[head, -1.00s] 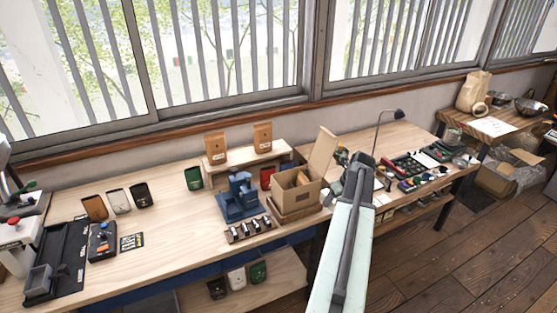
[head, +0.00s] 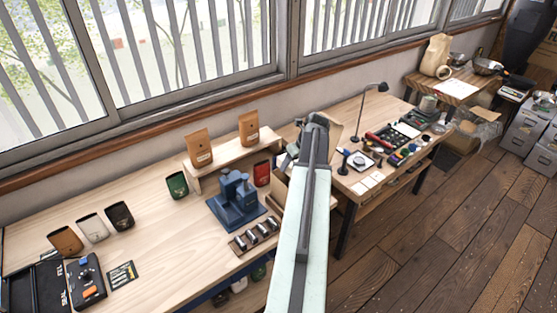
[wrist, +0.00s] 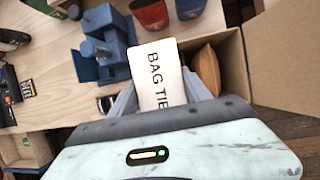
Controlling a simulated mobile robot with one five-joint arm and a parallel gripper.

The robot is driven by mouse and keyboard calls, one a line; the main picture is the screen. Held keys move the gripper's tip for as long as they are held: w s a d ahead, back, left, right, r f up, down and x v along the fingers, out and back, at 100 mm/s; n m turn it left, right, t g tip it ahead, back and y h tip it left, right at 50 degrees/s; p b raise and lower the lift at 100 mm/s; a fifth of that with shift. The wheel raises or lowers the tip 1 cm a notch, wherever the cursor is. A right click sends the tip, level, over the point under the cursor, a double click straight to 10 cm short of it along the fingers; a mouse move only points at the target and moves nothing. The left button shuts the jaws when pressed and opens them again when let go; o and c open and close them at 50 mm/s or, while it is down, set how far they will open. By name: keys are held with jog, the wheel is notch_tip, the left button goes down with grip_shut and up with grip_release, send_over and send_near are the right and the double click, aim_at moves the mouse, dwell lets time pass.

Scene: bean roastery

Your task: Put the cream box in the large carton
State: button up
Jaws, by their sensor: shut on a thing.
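The cream box (wrist: 155,65), lettered "BAG TIE" as far as I can read it, is held in my gripper (wrist: 160,92). The grey fingers are shut on its two sides. An open brown carton (wrist: 236,48) stands on the bench, with its flap raised at the right. An orange-brown bag (wrist: 206,70) shows inside it. The box's upper part is at the carton's left side in the wrist view; I cannot tell its height above the rim. In the head view my arm hides the box and most of the carton (head: 278,192).
A blue machine (head: 236,200) and a rack of small cylinders (head: 255,236) stand left of the carton. A shelf (head: 232,158) with two brown bags is behind. A desk lamp (head: 366,108) and trays of small things lie to the right.

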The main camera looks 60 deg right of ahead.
jog(key=shift+w+f+b, duration=0.2)
jog(key=shift+f+b, duration=0.45)
jog(key=shift+b, duration=0.05)
notch_tip(320, 180, down, 3)
jog(key=b, duration=0.3)
jog(key=shift+f, duration=0.1)
jog(key=o, duration=1.7)
jog(key=shift+o, duration=0.2)
jog(key=shift+s, duration=0.1)
notch_tip(320, 180, up, 7)
jog(key=p, duration=0.7)
